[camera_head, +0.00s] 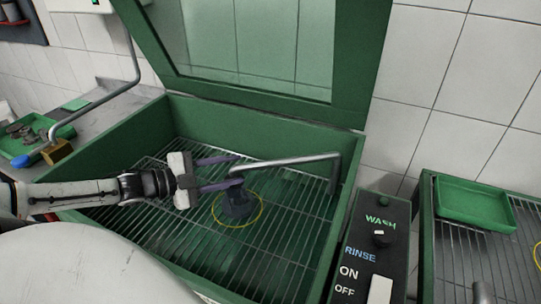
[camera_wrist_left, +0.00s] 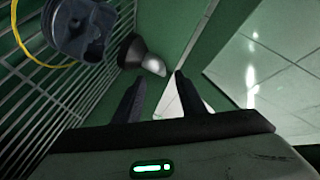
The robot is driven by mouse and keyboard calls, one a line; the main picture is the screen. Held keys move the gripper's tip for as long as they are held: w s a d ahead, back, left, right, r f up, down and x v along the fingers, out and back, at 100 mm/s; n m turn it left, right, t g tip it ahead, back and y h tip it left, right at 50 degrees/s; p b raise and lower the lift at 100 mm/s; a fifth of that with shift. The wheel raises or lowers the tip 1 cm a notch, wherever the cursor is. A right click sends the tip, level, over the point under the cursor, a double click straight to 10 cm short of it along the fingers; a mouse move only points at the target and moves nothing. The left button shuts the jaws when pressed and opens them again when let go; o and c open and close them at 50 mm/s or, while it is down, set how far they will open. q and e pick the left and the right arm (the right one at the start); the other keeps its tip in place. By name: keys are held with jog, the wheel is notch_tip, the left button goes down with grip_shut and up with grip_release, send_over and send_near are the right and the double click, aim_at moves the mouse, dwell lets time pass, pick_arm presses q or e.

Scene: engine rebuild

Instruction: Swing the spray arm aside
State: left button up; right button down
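The spray arm (camera_head: 290,161) is a bent grey pipe. It rises at the right side of the green wash cabinet (camera_head: 215,113) and reaches left over the wire rack. My left gripper (camera_head: 238,172) comes in from the left, fingers apart, with the pipe's free end near the gap between the tips. I cannot tell whether they touch it. The left wrist view shows the two open fingers (camera_wrist_left: 160,92) and a dark cone with a pale tip (camera_wrist_left: 133,52) just beyond them, likely the nozzle. My right gripper is not in view.
A dark piston-like part (camera_head: 238,204) sits on the rack inside a yellow ring, just below the fingers; it also shows in the wrist view (camera_wrist_left: 82,28). The glazed lid (camera_head: 350,60) stands open. A control panel (camera_head: 362,250) and a green tray (camera_head: 474,204) are at right.

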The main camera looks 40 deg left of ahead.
aim_at(261, 165)
pick_arm(q)
jog(key=b+x, duration=0.4)
jog(key=x, duration=0.3)
jog(key=shift+d+f, duration=0.1)
jog(key=shift+w+d+b, duration=0.1)
jog(key=shift+w+b, duration=0.15)
jog(key=shift+b, duration=0.15)
jog(key=shift+w+d+f+b, duration=0.15)
jog(key=shift+w+b, duration=0.15)
jog(key=shift+w, duration=0.4)
jog(key=shift+d, duration=0.1)
grip_shut()
